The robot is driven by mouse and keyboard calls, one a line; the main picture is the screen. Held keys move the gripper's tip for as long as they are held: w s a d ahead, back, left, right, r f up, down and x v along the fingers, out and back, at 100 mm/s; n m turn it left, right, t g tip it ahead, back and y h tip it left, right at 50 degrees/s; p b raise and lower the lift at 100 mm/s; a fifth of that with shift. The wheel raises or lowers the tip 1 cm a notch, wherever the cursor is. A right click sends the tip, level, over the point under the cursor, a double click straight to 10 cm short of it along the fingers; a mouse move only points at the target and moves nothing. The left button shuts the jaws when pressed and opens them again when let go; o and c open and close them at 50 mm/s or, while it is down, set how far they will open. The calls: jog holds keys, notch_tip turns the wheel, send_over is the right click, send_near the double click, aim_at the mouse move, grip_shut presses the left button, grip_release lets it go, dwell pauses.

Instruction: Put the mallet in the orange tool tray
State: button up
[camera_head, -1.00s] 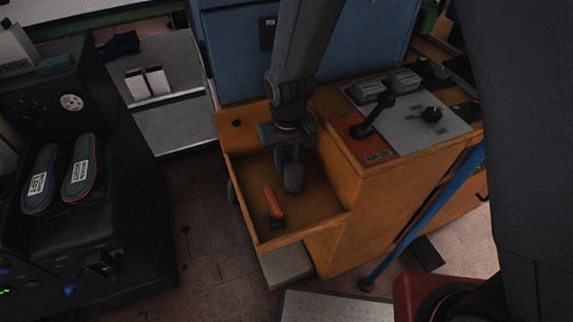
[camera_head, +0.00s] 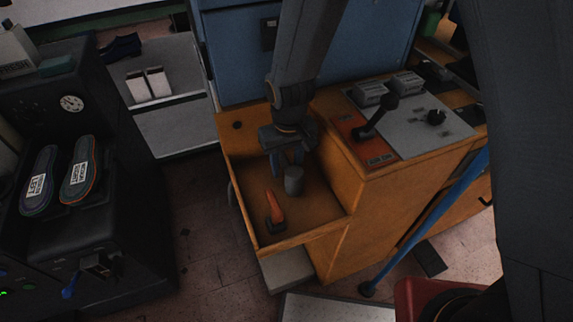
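The orange tool tray (camera_head: 330,222) is an open-topped bin on the left of an orange cabinet. The mallet (camera_head: 294,181) shows as a dark grey cylindrical head inside the tray, near its right side; its handle is hidden or too dark to make out. My gripper (camera_head: 287,162) points down into the tray, just above and behind the mallet head.
An orange-handled tool with a dark head (camera_head: 275,212) lies in the tray, left of the mallet. The cabinet top holds a grey panel with a black lever (camera_head: 380,112). A blue bar (camera_head: 425,222) slants down at the right. A black machine with insoles (camera_head: 78,182) stands left.

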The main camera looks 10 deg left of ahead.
aim_at(287, 165)
jog(key=r, duration=1)
jog(key=shift+s+d+r, duration=0.15)
jog(key=shift+s+r, duration=0.15)
jog(key=shift+r, duration=0.7)
jog(key=shift+s, duration=0.1)
